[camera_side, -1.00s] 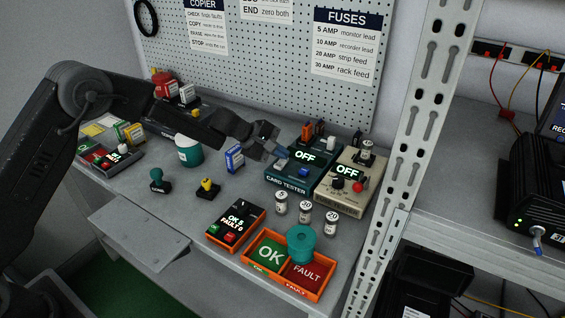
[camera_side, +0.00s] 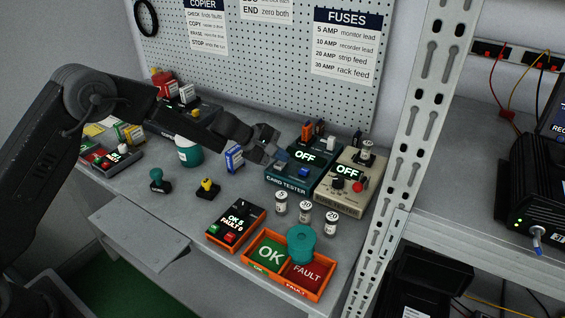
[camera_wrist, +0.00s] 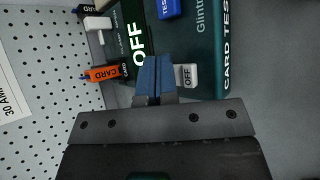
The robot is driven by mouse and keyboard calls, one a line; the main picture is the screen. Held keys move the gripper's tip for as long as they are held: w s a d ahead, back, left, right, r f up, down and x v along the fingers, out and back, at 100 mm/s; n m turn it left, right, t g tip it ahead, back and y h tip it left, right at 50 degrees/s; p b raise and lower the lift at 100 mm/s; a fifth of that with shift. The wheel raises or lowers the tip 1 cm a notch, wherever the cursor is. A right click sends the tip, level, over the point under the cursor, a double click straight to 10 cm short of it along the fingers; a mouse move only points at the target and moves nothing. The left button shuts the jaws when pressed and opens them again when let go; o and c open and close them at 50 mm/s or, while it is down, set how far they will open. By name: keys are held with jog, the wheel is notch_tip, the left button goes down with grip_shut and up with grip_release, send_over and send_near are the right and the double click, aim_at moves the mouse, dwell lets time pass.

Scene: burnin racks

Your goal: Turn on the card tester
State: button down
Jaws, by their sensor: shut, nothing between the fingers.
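The card tester (camera_side: 286,184) is a dark teal box on the bench, and its display (camera_side: 304,156) reads OFF. A blue button (camera_side: 303,171) sits on its top; it also shows in the wrist view (camera_wrist: 168,8). In the wrist view a light grey switch (camera_wrist: 187,76) marked OFF is on the tester's top. My gripper (camera_side: 281,157) is over the tester's left side. Its blue fingertips (camera_wrist: 155,72) are shut and empty, just left of the grey switch in the wrist view. I cannot tell whether they touch it.
Orange and white cards (camera_side: 314,132) stand behind. Small labelled jars (camera_side: 305,211), a counter box (camera_side: 236,222) and an orange OK/FAULT tray (camera_side: 268,255) are in front. A blue card box (camera_side: 234,158) is left.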

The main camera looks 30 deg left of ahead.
aim_at(279, 165)
jog(key=shift+f, duration=0.2)
dwell(0.3)
jog(key=shift+s+r, duration=0.1)
jog(key=shift+r, duration=0.55)
jog(key=shift+s+r, duration=0.2)
jog(key=shift+r, duration=1)
jog(key=shift+s+r, duration=0.15)
jog(key=shift+r, duration=1.15)
